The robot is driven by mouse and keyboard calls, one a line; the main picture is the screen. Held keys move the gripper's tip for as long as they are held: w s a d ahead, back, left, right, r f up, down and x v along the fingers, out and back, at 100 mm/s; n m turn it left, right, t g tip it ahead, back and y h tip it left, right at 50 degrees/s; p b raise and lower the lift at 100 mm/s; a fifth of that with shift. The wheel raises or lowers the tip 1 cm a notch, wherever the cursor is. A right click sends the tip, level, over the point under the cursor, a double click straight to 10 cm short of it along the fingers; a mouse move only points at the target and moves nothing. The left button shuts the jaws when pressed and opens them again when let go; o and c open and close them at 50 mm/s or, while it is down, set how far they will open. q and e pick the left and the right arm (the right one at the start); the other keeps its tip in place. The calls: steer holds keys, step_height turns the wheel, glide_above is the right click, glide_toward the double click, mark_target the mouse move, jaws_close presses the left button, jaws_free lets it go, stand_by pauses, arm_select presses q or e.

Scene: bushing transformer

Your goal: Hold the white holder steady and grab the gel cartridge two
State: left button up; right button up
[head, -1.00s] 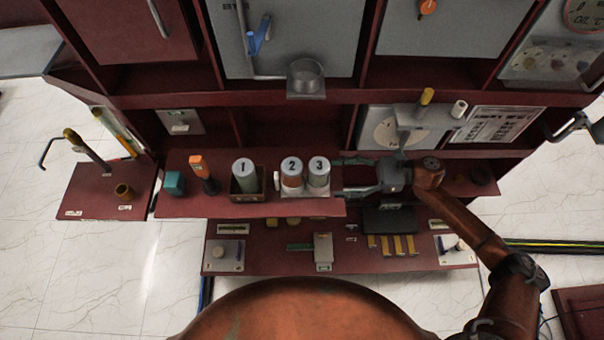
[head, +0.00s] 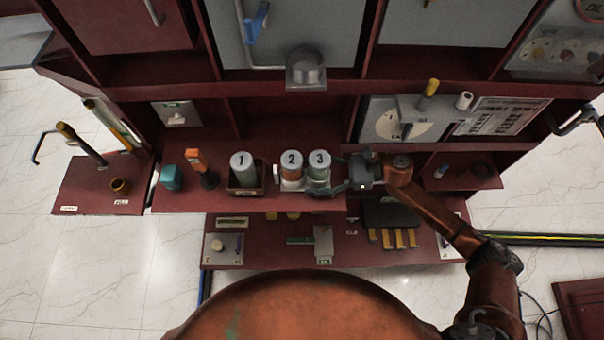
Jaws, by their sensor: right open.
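My left gripper is not in view.
Cartridge one (head: 243,170) stands in a dark box (head: 245,191) left of the white holder. A lower shelf (head: 275,254) holds small parts. A metal cup (head: 306,69) juts out above.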

steer(key=shift+a, duration=0.9)
steer(key=shift+c, duration=0.4)
steer(key=c, duration=0.7)
steer(key=shift+c, duration=0.3)
